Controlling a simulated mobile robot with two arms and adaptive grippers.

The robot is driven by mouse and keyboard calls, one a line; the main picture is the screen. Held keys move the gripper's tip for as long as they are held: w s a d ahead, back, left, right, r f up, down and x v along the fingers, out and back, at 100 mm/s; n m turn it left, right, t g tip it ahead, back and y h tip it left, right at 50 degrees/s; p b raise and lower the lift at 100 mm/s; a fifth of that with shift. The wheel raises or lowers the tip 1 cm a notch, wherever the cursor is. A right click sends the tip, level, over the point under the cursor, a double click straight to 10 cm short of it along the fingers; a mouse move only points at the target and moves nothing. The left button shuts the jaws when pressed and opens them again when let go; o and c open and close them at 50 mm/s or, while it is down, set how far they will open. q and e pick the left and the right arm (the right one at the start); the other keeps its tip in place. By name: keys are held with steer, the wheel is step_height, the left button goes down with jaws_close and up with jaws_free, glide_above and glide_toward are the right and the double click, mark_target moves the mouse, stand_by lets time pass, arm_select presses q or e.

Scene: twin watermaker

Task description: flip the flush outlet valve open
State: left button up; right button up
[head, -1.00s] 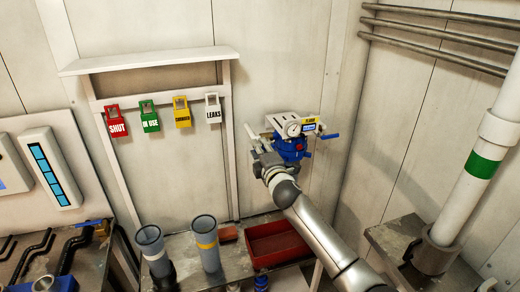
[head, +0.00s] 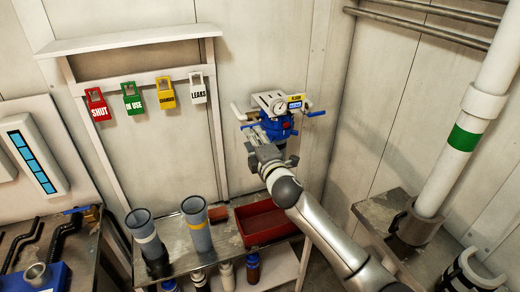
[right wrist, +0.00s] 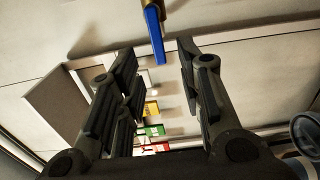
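A blue unit (head: 280,127) with a white bracket, a round gauge and a yellow label is mounted on the back wall. A blue lever (head: 316,113) sticks out at its right; another short blue lever (head: 250,124) shows at its left. I cannot read which is the flush outlet valve. My right gripper (head: 266,150) is just below and in front of the unit's left side. In the right wrist view my right gripper (right wrist: 156,62) is open and empty, and a blue lever (right wrist: 154,35) on a brass body lies between and beyond the fingertips. My left gripper is out of view.
Red, green, yellow and white tags (head: 134,98) hang on a rail at the left. Two grey cups (head: 196,225) and a red tray (head: 262,222) stand on the bench below. A white pipe with a green band (head: 464,138) rises at the right.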

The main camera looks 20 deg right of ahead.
steer(key=shift+s+d, duration=0.1)
steer(key=shift+s, duration=2.35)
